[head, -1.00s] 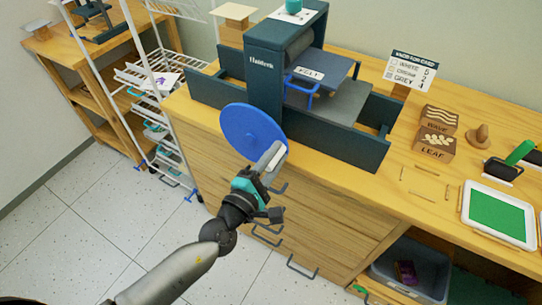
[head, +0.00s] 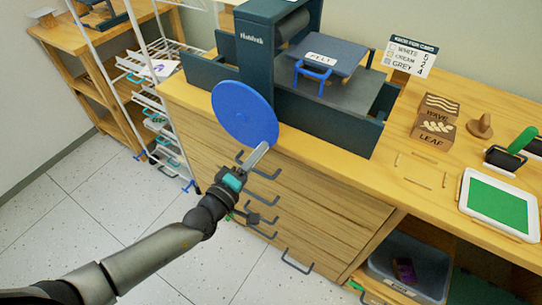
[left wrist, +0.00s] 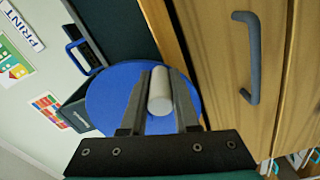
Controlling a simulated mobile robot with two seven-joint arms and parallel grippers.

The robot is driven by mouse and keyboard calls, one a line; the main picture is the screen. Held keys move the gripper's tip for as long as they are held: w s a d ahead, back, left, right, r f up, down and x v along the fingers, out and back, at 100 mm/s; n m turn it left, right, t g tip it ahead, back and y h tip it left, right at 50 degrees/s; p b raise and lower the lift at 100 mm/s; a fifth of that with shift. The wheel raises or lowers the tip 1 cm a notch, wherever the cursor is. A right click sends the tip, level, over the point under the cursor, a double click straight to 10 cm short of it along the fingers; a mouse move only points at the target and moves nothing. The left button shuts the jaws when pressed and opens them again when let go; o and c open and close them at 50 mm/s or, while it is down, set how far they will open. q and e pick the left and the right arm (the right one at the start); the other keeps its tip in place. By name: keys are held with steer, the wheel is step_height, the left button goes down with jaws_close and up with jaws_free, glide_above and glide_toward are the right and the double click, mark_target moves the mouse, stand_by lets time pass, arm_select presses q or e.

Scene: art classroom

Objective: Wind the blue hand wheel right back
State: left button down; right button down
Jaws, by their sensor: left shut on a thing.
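The blue hand wheel (head: 240,105) is a flat disc on the front side of the dark teal press (head: 255,50). My left gripper (head: 257,157) is at the wheel's lower rim. In the left wrist view the blue wheel (left wrist: 108,100) fills the space behind the fingers. There the left gripper (left wrist: 158,85) is shut on a pale grey cylindrical handle (left wrist: 160,93), one finger on each side. The press has a sliding bed with a plate labelled FELT (head: 335,55) and a blue pull handle (head: 311,78), right of the roller tower. My right gripper is not in view.
The press stands on a wooden counter (head: 400,120) with drawers and grey pulls (head: 298,262) below the wheel. A white wire rack (head: 150,95) stands left. WAVE and LEAF blocks (head: 433,130) and a green-topped tray (head: 497,205) lie right. Floor at the left is clear.

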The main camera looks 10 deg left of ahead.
mark_target(254, 146)
arm_select(q)
steer(key=shift+w+a+f, duration=0.1)
steer(key=shift+a+f, duration=0.25)
steer(key=shift+f, duration=0.15)
steer(key=shift+w+a+f+m+b, duration=0.1)
steer(key=shift+a+f+m+b, duration=0.15)
steer(key=shift+m+b, duration=0.25)
steer(key=shift+w+a+f+m+b, duration=0.15)
steer(key=shift+a+f+b, duration=0.05)
steer(key=shift+a+b, duration=0.2)
steer(key=shift+w+a+f+m+b, duration=0.15)
steer(key=shift+a+f+b, duration=0.1)
steer(key=shift+a, duration=0.15)
steer(key=shift+w+a, duration=0.1)
steer(key=shift+a, duration=0.2)
steer(key=shift+b, duration=0.3)
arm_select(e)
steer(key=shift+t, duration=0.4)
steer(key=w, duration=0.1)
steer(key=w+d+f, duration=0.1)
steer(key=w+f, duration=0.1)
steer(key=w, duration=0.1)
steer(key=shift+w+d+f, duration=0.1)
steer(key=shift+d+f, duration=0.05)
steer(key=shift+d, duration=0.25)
arm_select(q)
steer(key=shift+a, duration=0.1)
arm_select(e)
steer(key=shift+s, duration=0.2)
